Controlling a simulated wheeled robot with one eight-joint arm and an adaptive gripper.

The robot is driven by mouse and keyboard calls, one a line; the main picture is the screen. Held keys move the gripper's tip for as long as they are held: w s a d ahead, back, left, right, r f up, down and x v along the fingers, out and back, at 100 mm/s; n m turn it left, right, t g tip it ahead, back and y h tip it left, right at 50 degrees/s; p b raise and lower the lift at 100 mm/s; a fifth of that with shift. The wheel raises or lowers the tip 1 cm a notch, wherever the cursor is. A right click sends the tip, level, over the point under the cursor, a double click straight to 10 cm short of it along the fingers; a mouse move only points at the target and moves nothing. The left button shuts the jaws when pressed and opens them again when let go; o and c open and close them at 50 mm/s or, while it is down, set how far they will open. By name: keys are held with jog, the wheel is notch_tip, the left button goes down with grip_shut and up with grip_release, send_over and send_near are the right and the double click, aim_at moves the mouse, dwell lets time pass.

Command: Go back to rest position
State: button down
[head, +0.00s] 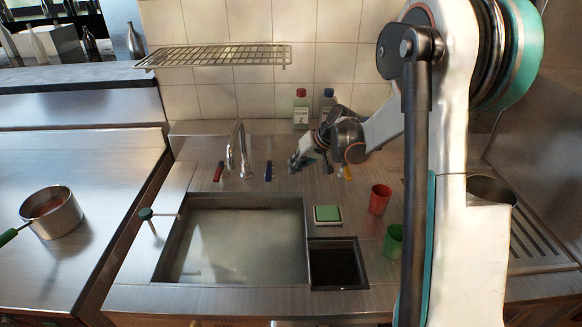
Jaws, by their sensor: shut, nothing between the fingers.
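My gripper (297,162) is at the end of my arm, above the back of the steel sink counter (260,302). It is small in the head view, its fingers are closed, and nothing shows between them. My arm comes in from the right, bent, and covers part of the counter and the back wall.
The sink basin (240,245) lies in front of the gripper. A green sponge (327,213), red cup (380,199) and green cup (393,241) stand to the right. Bottles (301,108) stand behind. A wire shelf (215,56) hangs above left. A pot (52,212) sits far left.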

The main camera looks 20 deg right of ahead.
jog(key=p+v, duration=0.2)
jog(key=v, duration=0.5)
jog(key=s+a+r+n+h, duration=0.2)
jog(key=s+a+r+n, duration=0.55)
jog(key=a+r, duration=0.7)
jog(key=s+f+m+h+b, duration=0.1)
jog(key=s+f, duration=0.3)
jog(key=s, duration=0.7)
jog(key=s+f+m+t+h+b, duration=0.1)
jog(key=s+f+m, duration=0.3)
jog(key=s, duration=0.8)
jog(key=shift+a+f, duration=0.2)
